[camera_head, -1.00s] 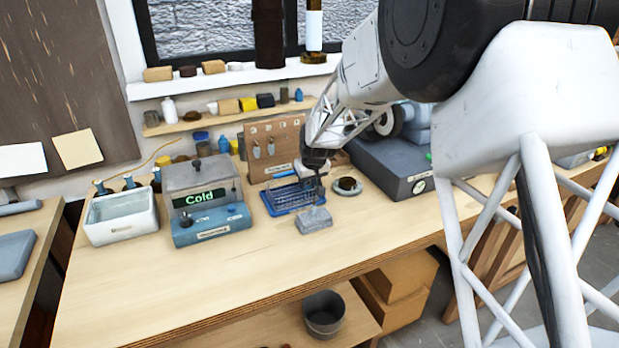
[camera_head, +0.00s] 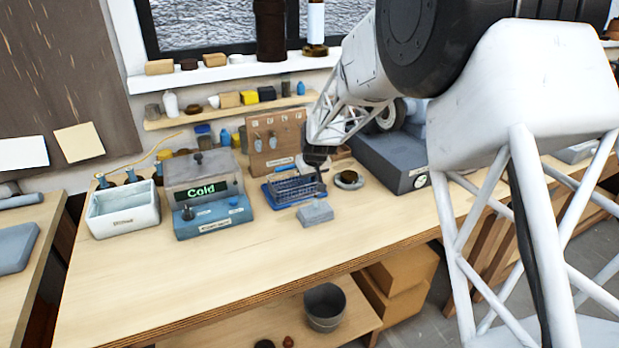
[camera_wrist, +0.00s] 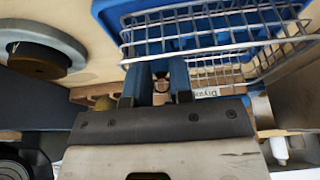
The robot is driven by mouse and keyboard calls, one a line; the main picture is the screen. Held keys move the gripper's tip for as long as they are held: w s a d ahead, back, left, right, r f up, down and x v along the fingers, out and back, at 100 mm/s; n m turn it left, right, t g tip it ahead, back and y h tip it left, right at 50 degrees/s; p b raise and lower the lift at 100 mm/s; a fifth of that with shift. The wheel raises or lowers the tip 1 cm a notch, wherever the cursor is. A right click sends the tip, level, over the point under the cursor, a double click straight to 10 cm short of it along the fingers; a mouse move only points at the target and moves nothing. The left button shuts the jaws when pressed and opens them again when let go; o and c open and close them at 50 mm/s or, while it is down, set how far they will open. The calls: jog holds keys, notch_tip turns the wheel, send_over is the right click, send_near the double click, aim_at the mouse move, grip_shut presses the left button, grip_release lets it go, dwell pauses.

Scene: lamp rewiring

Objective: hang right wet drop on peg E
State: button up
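The pegboard (camera_head: 291,137) stands upright at the back of the bench with two pale drops, a left one (camera_head: 257,139) and a right one (camera_head: 272,143), hanging on it. Peg letters are too small to read. A blue tray with a wire rack (camera_head: 290,190) lies in front of the board. My gripper (camera_head: 320,183) points down at the rack's right end. In the wrist view its two blue fingers (camera_wrist: 157,78) stand slightly apart beside the wire rack (camera_wrist: 215,30). Something small and brownish shows in the gap, but I cannot tell whether it is held. No drop is clear in the rack.
A grey block (camera_head: 315,213) lies in front of the tray. A round dish (camera_head: 349,180) and a large grey box (camera_head: 392,160) stand to the right. A unit reading "Cold" (camera_head: 208,192) and a white basin (camera_head: 123,210) stand left. The bench front is clear.

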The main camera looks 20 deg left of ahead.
aim_at(287, 129)
jog(key=shift+r, duration=0.1)
notch_tip(287, 129, up, 7)
jog(key=shift+r, duration=0.2)
dwell(1.2)
jog(key=shift+a, duration=0.1)
jog(key=shift+t+y, duration=0.5)
jog(key=w+a+r, duration=0.1)
jog(key=a+r, duration=0.2)
jog(key=w+a+r, duration=0.1)
jog(key=a, duration=0.1)
jog(key=shift+w+a+r, duration=0.2)
jog(key=shift+w, duration=0.1)
jog(key=shift+w+a+f, duration=0.1)
jog(key=shift+w+a, duration=0.2)
jog(key=shift+w+a+f, duration=0.2)
jog(key=shift+w+a, duration=0.55)
jog(key=shift+w+a+f, duration=0.15)
jog(key=shift+w+a, duration=0.6)
jog(key=shift+w+a+f, duration=0.2)
jog(key=shift+w+a, duration=0.55)
jog(key=shift+w+a, duration=0.15)
jog(key=shift+a, duration=0.05)
